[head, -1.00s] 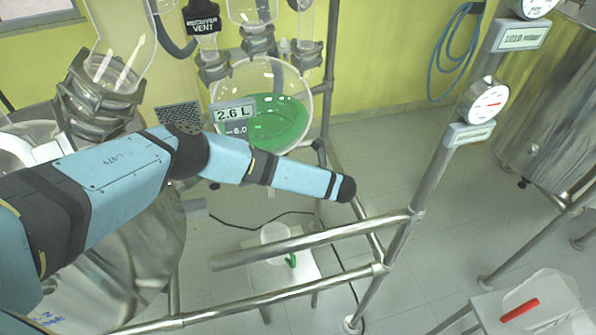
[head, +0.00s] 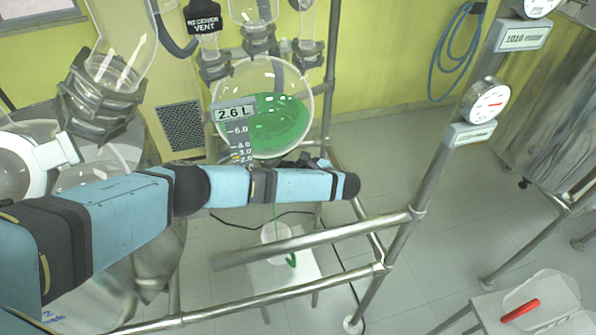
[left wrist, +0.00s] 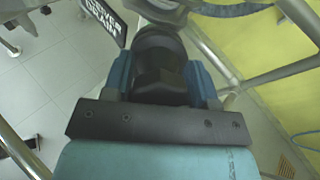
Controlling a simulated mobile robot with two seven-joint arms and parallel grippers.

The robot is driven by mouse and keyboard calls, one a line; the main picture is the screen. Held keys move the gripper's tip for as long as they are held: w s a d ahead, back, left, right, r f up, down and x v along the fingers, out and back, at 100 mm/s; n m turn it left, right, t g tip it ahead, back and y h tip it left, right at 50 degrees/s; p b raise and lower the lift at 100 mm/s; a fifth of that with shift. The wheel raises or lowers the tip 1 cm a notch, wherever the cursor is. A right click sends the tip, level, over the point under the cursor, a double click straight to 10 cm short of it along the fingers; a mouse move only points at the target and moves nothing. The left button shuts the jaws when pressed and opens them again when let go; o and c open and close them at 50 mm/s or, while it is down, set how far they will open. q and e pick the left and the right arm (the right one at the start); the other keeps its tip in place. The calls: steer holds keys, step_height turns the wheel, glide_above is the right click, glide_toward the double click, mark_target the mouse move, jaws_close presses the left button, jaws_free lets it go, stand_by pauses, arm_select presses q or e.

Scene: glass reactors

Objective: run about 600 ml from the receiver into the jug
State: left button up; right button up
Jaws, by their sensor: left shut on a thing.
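The receiver (head: 262,105) is a round glass vessel holding green liquid, with a display (head: 235,113) reading 2.6 L. A thin green stream runs down below it toward the white jug (head: 272,235). The jug stands upright with a green handle (head: 292,260); its liquid level cannot be read. In the left wrist view, my left gripper (left wrist: 160,72) is shut on a dark drain valve handle (left wrist: 160,48), beside a black tag (left wrist: 103,20) partly reading "DRAIN". In the head view my left arm hides the valve and most of the gripper. My right gripper is not in view.
The jug stands on a small white stool (head: 300,273). Metal frame rails (head: 310,243) cross in front of it. Gauges (head: 483,101) hang on a post at the right. A red object (head: 520,310) lies on a white table at lower right. A cable crosses the floor.

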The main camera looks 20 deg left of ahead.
arm_select(q)
steer(key=n+g, duration=0.1)
steer(key=n, duration=0.3)
steer(key=shift+s+f, duration=0.1)
steer(key=shift+s, duration=0.05)
steer(key=n+g, duration=0.1)
steer(key=n, duration=0.4)
steer(key=shift+s, duration=0.1)
steer(key=n, duration=0.3)
steer(key=shift+s+d+f+n+g+h, duration=0.1)
steer(key=shift+f+n+g+h, duration=0.05)
steer(key=shift+n+g+h, duration=0.2)
steer(key=shift+n+h, duration=0.45)
steer(key=shift+n, duration=1.6)
steer(key=o, duration=0.9)
steer(key=v, duration=1.4)
steer(key=shift+f+b, duration=0.15)
steer(key=shift+b, duration=0.25)
